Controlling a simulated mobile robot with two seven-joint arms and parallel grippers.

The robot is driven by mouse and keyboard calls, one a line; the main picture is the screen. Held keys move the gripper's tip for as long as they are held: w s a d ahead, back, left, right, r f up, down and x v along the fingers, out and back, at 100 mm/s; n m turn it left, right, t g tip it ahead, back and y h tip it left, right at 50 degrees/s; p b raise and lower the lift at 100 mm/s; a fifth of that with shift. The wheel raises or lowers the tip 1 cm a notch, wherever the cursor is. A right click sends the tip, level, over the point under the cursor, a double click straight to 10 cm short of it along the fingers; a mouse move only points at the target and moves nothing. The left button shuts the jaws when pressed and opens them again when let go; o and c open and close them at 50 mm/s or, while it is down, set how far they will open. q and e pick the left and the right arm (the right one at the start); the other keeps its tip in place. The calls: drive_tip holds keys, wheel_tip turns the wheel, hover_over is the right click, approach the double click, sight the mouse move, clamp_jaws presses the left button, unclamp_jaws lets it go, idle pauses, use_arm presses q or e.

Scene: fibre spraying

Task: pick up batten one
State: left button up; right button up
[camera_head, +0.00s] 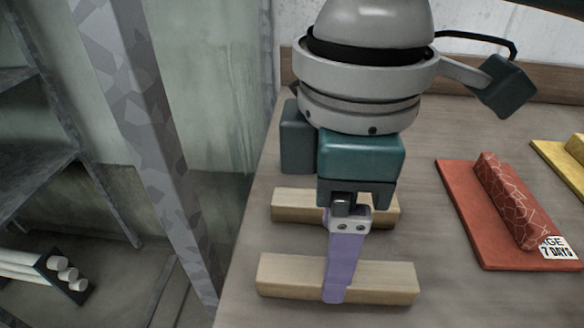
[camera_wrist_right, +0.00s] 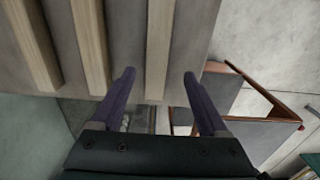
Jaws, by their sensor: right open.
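In the head view, two pale wooden battens lie on the table, a near one (camera_head: 400,283) and a far one (camera_head: 291,206). No label shows which is batten one. My right gripper (camera_head: 336,296) points down over them, and its purple finger crosses in front of the near batten. The right wrist view shows three battens. One batten (camera_wrist_right: 159,48) lies in line with the gap between the open purple fingers (camera_wrist_right: 159,76). The others are a middle batten (camera_wrist_right: 90,45) and a left batten (camera_wrist_right: 30,45). Contact cannot be told. My left gripper is out of view.
A red board (camera_head: 470,205) with a patterned red block (camera_head: 508,200) and a label lies to the right. A yellow board (camera_head: 555,160) is at the far right. A speckled grey post (camera_head: 150,130) and shelves (camera_head: 40,170) stand left of the table.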

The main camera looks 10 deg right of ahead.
sight(374, 282)
drive_tip(key=f, duration=0.4)
drive_tip(key=d+f+b, duration=0.1)
drive_tip(key=f, duration=0.1)
drive_tip(key=shift+w+f, duration=0.1)
drive_tip(key=shift+f, duration=0.15)
clamp_jaws()
idle(0.4)
